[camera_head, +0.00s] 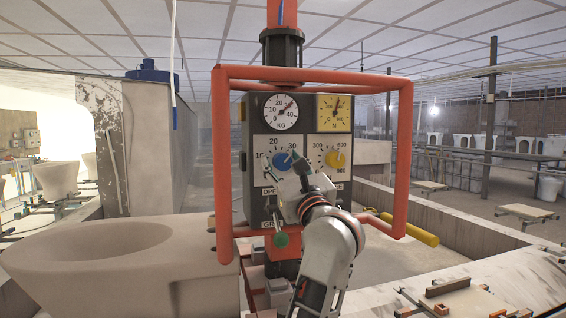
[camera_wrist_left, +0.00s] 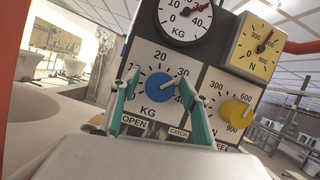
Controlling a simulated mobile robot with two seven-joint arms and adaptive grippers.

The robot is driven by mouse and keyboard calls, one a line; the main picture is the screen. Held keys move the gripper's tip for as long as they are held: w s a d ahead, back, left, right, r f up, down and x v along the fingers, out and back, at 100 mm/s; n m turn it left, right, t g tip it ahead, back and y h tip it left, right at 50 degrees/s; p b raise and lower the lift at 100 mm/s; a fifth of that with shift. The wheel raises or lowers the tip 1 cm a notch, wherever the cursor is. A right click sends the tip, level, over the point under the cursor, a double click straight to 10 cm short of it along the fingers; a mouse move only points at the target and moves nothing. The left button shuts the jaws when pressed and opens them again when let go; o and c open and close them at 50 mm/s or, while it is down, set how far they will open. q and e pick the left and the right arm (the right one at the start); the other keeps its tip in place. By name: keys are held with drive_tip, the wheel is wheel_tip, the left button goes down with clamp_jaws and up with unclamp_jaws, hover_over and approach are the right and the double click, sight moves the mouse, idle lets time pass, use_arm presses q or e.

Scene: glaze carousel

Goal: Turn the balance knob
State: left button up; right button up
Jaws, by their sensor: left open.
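A grey control box (camera_head: 256,208) with a white front panel carries a blue round knob (camera_head: 283,161) with a KG scale around it. In the left wrist view the blue knob (camera_wrist_left: 160,86) has a white pointer mark aimed to the upper right, towards 30. A yellow knob (camera_head: 335,158) with an N scale sits to its right. My left gripper (camera_head: 284,170) is open in front of the panel. In the left wrist view its teal fingers (camera_wrist_left: 157,88) stand on either side of the blue knob; I cannot tell whether they touch it. My right gripper is out of view.
A red tubular frame (camera_head: 223,160) surrounds the box. Above the knobs are a white KG dial (camera_head: 278,111) and a yellow N dial (camera_head: 335,114). A green-knobbed lever (camera_head: 281,239) sticks out below. A pale ceramic basin (camera_head: 95,242) stands left; a yellow handle (camera_head: 411,231) lies right.

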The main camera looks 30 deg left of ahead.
use_arm(q)
drive_tip(key=c, duration=1.1)
drive_tip(key=shift+f, duration=0.1)
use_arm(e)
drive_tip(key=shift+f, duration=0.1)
use_arm(q)
drive_tip(key=shift+f+n+g+y+b, duration=0.1)
drive_tip(key=shift+n+g+y+b, duration=0.3)
drive_tip(key=shift+n+b, duration=0.55)
drive_tip(key=n+g+b, duration=0.1)
drive_tip(key=n+g, duration=0.1)
drive_tip(key=n, duration=0.2)
drive_tip(key=shift+n+y+b, duration=0.3)
drive_tip(key=shift+n+b, duration=0.05)
drive_tip(key=shift+n+g, duration=0.3)
drive_tip(key=shift+g, duration=0.1)
drive_tip(key=shift+n, duration=0.4)
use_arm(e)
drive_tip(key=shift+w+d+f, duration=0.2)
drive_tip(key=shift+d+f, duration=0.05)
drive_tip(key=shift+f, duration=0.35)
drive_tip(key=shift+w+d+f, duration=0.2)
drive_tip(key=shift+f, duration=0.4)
use_arm(q)
drive_tip(key=shift+b, duration=0.3)
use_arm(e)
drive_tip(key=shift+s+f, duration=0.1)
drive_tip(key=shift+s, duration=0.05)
